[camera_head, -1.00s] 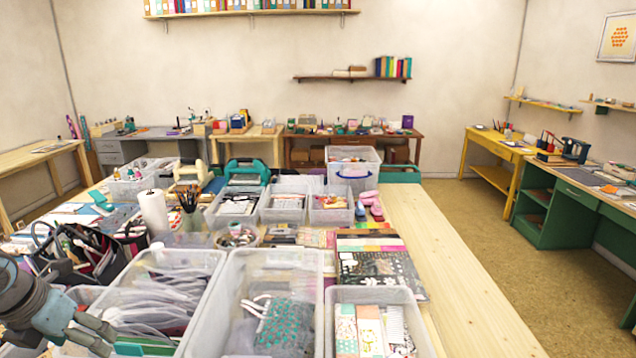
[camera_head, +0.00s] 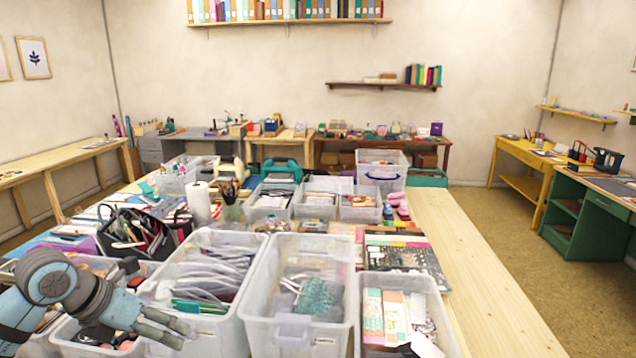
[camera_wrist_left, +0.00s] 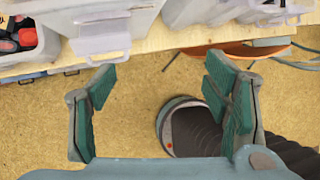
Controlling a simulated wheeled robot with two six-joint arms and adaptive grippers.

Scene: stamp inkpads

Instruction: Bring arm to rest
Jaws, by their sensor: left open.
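My left gripper (camera_head: 165,328) comes in from the lower left in the head view, in front of the near clear bins. In the left wrist view my left gripper (camera_wrist_left: 155,100) shows two green-padded fingers spread wide apart with nothing between them. Below and beyond the fingers lies the tan floor, and the table's near edge runs across the top of that view. My right gripper is not in either view.
The work table (camera_head: 470,270) is crowded with clear bins, such as the near middle bin (camera_head: 300,330) and the near right bin (camera_head: 405,285). A dark tool caddy (camera_head: 135,235) stands at the left. The table's right strip is bare. Open floor (camera_head: 470,210) lies to the right.

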